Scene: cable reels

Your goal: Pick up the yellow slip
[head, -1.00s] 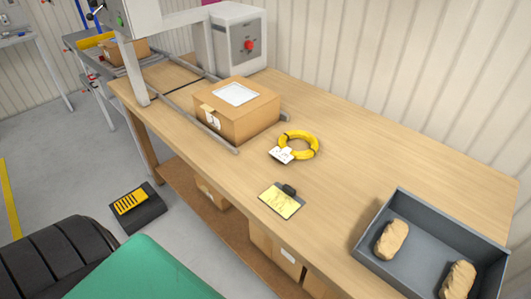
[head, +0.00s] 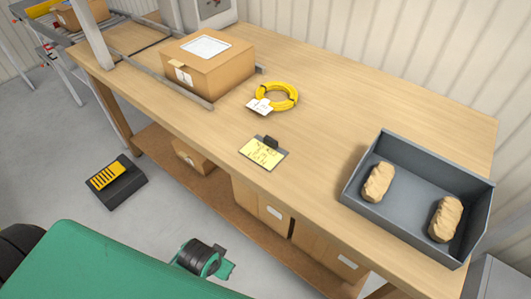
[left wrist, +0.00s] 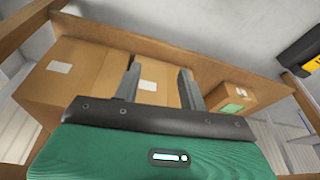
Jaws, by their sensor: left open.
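The yellow slip (head: 262,152) lies on the wooden table near its front edge. The slip is not in the left wrist view. My right gripper is in neither view.
A yellow cable coil (head: 278,96) with a white tag lies behind the slip. A cardboard box (head: 207,64) stands back left. A grey tray (head: 405,222) with two wrapped lumps is at right. The table around the slip is clear.

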